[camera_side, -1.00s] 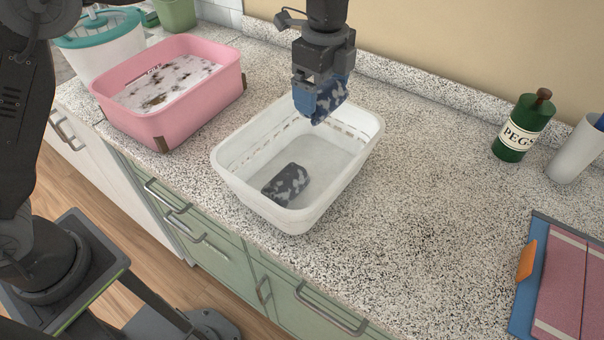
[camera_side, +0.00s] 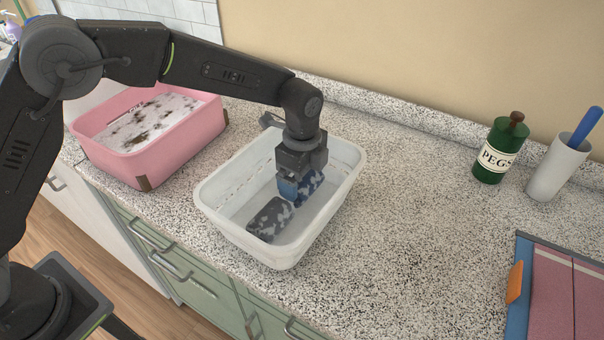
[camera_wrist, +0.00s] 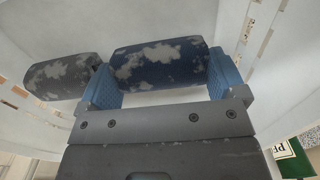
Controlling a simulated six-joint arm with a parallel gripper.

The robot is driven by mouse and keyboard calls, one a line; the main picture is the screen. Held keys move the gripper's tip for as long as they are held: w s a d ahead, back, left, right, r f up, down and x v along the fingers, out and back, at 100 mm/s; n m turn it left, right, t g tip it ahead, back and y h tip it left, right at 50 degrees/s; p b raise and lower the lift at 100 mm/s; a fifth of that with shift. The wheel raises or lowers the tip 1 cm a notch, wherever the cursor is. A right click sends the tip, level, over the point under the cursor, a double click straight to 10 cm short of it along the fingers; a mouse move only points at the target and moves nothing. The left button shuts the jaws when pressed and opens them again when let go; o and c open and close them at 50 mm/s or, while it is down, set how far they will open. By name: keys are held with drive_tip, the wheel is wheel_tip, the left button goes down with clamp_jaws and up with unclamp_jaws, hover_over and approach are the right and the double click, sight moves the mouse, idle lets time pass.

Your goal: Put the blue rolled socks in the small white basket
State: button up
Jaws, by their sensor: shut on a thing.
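The small white basket (camera_side: 330,222) stands on the speckled counter. My gripper (camera_side: 298,190) is down inside it, shut on the blue rolled socks (camera_side: 309,186), a dark blue roll with pale patches. In the wrist view the blue rolled socks (camera_wrist: 160,62) lie between the two blue fingers of my gripper (camera_wrist: 162,88). A grey roll with pale patches (camera_side: 270,219) lies on the basket floor, just left of the blue one. I cannot tell whether the blue roll touches the basket floor.
A pink tub (camera_side: 140,165) with speckled white contents stands left of the basket. A green PEGS bottle (camera_side: 498,150) and a white cup (camera_side: 556,170) with a blue handle stand at right. A blue-edged folder (camera_side: 522,285) lies front right. The counter between is clear.

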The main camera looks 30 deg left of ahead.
drive_tip(key=o, duration=0.6)
drive_tip(key=shift+f, duration=0.15)
drive_tip(key=shift+o, duration=0.2)
